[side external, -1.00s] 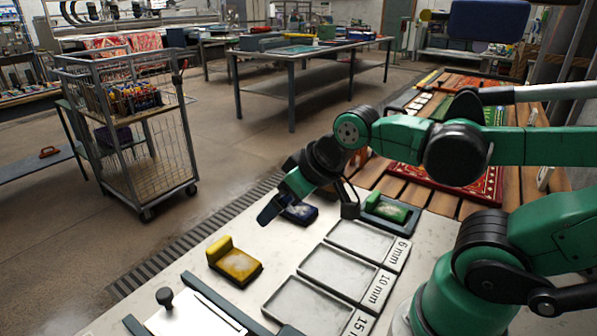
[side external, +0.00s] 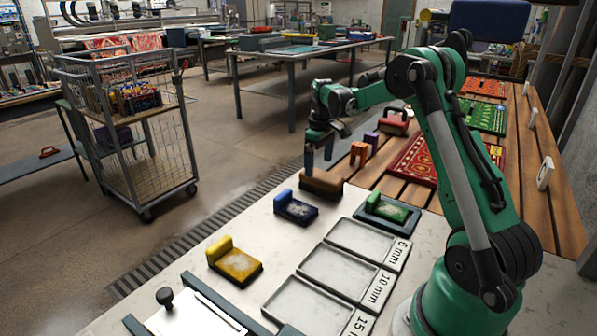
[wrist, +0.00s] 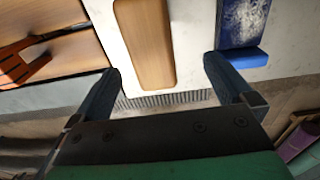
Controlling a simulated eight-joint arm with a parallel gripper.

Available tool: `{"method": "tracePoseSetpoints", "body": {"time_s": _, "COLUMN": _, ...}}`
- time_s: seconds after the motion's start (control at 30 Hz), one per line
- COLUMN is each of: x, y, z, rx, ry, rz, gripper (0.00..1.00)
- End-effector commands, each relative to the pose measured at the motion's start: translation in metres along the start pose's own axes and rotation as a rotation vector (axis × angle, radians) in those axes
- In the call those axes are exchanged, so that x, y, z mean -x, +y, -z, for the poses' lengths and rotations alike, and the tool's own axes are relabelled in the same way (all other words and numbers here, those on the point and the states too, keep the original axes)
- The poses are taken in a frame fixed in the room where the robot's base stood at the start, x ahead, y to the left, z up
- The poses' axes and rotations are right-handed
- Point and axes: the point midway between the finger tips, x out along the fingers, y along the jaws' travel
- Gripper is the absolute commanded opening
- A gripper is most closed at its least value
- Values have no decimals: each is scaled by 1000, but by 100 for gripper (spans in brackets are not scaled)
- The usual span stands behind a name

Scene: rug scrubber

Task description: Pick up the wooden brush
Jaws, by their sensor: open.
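The wooden brush (side external: 321,185) lies at the far end of the light work surface, beside the wooden slats. In the wrist view the brush (wrist: 144,42) is a plain tan block with rounded corners, ahead of and between the fingers. My gripper (side external: 318,150) points down above the brush in the side view, one finger near its left end. In the wrist view my gripper (wrist: 168,85) is open and empty, its two blue-grey fingers apart, with the brush nearer the left one. The brush's underside is hidden.
A blue brush (side external: 296,207) sits close to the wooden brush; yellow (side external: 235,262) and green (side external: 387,211) ones are farther off. An orange tool (side external: 360,153) and a red-handled block (side external: 396,121) stand on the slats. A floor grate (side external: 200,236) runs along the table edge.

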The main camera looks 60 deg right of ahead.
Motion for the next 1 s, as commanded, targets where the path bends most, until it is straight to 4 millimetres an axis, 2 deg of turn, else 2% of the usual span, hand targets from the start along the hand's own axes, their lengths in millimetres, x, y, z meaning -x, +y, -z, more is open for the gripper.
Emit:
{"method": "tracePoseSetpoints", "body": {"time_s": 0.13, "x": -13, "y": 11, "z": -3, "rx": 0, "ry": -19, "rz": 14, "gripper": 100}}
{"method": "tracePoseSetpoints", "body": {"time_s": 0.5, "x": -59, "y": 10, "z": -4, "rx": 0, "ry": -20, "rz": 14, "gripper": 100}}
{"method": "tracePoseSetpoints", "body": {"time_s": 0.83, "x": -67, "y": 10, "z": -4, "rx": 0, "ry": -20, "rz": 14, "gripper": 100}}
{"method": "tracePoseSetpoints", "body": {"time_s": 0.87, "x": -67, "y": 10, "z": -4, "rx": 0, "ry": -20, "rz": 14, "gripper": 97}}
{"method": "tracePoseSetpoints", "body": {"time_s": 1.0, "x": -66, "y": 10, "z": -4, "rx": 0, "ry": -20, "rz": 14, "gripper": 57}}
